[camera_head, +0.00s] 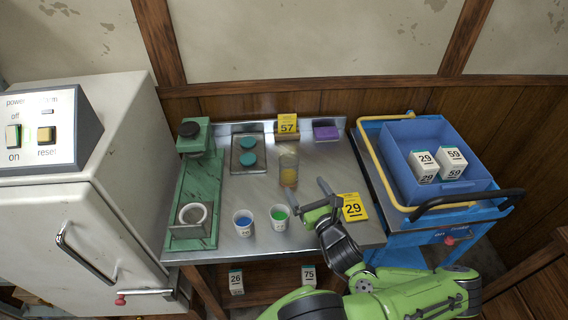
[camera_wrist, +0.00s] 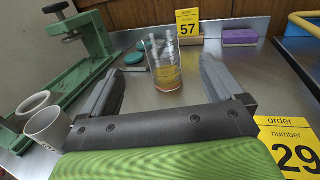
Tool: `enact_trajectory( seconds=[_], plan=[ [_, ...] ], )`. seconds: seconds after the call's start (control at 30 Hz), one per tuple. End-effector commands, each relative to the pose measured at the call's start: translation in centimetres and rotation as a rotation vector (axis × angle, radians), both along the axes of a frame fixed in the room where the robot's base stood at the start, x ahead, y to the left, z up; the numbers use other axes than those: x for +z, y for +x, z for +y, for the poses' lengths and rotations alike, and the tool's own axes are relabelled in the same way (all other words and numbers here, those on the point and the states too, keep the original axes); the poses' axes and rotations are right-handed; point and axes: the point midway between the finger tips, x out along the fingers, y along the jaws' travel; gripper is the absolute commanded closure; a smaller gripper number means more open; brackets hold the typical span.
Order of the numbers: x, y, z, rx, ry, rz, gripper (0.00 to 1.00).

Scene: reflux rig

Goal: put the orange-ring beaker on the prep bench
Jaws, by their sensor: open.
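A clear glass beaker with orange-yellow colour low in it (camera_head: 288,168) stands upright on the metal-topped bench (camera_head: 245,188); I take it as the orange-ring beaker. In the wrist view the beaker (camera_wrist: 163,62) is straight ahead, seen between the two fingers, with an orange tint at its base. My gripper (camera_head: 306,195) is open and empty, low over the bench on the near side of the beaker. I cannot tell whether the fingertips reach beside it. No label shows which surface is the prep bench.
Cups with blue (camera_head: 243,222) and green (camera_head: 279,217) contents stand left of my gripper. A green stand (camera_head: 196,185) is farther left. Order cards 57 (camera_head: 287,126) and 29 (camera_head: 353,207), a purple block (camera_head: 326,132) and a blue cart (camera_head: 400,216) are around. Bare metal lies left of the beaker.

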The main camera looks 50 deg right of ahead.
Motion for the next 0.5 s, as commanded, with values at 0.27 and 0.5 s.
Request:
enact_trajectory(
  seconds=[0.27,0.5],
  plan=[
    [-1.1,3.8,-1.4,0.011,-0.011,0.007,0.05],
    [-0.1,8.3,-3.3,0.007,-0.009,0.002,0.05]
  ],
)
